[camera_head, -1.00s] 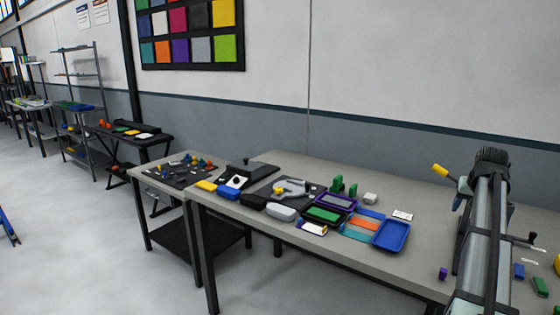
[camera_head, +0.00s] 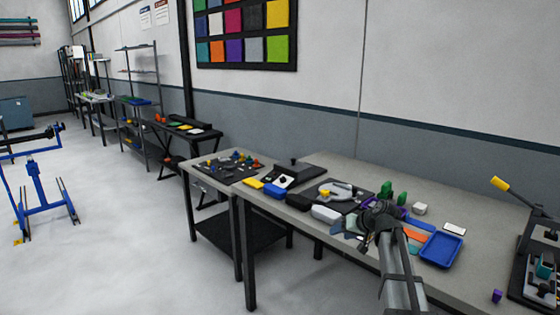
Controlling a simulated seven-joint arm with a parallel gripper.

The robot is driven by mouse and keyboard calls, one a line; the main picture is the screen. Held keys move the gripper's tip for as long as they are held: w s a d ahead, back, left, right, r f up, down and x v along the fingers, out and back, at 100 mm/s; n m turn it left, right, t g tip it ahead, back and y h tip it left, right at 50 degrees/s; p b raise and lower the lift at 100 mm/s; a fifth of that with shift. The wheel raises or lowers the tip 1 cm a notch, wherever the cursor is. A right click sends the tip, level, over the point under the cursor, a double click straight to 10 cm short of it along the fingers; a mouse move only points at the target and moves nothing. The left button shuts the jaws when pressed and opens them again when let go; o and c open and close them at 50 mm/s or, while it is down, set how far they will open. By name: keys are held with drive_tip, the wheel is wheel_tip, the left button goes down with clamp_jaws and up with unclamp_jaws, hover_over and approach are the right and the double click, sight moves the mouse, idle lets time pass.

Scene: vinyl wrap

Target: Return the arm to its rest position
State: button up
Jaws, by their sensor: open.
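My arm (camera_head: 400,275) reaches up from the bottom edge, right of centre, over the front of the grey workbench (camera_head: 470,275). My gripper (camera_head: 345,230) is at its far end, points left and is open. It shows small against the bench edge, and I see nothing held in it. The arm and its dark wrist joint hide part of the tools and trays on the bench behind them.
A blue tray (camera_head: 441,250) lies right of my arm. A yellow-handled device (camera_head: 501,184) stands at the right. A blue frame stand (camera_head: 38,200) is on the open floor at left.

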drive_tip(key=s+a+f+g+h, duration=0.1)
drive_tip(key=s+a+f+g, duration=0.1)
drive_tip(key=s+f, duration=0.75)
drive_tip(key=s+a+f+m+g, duration=0.15)
drive_tip(key=s+f, duration=0.25)
drive_tip(key=f, duration=1.1)
drive_tip(key=s+a+f+n+g+h, duration=0.1)
drive_tip(key=s+f+g, duration=0.2)
drive_tip(key=s+f, duration=0.65)
drive_tip(key=s+f+g+h, duration=0.1)
drive_tip(key=s+f+g, duration=0.1)
drive_tip(key=s+f, duration=0.4)
drive_tip(key=s+f+g+h, duration=0.1)
drive_tip(key=s+f+g, duration=0.2)
drive_tip(key=s, duration=1.4)
drive_tip(key=s+f+g+h, duration=0.1)
drive_tip(key=s+f+g, duration=0.1)
drive_tip(key=s+f, duration=0.8)
drive_tip(key=shift+s+f+h, duration=0.3)
drive_tip(key=shift+s+f, duration=0.1)
drive_tip(key=shift+s, duration=0.3)
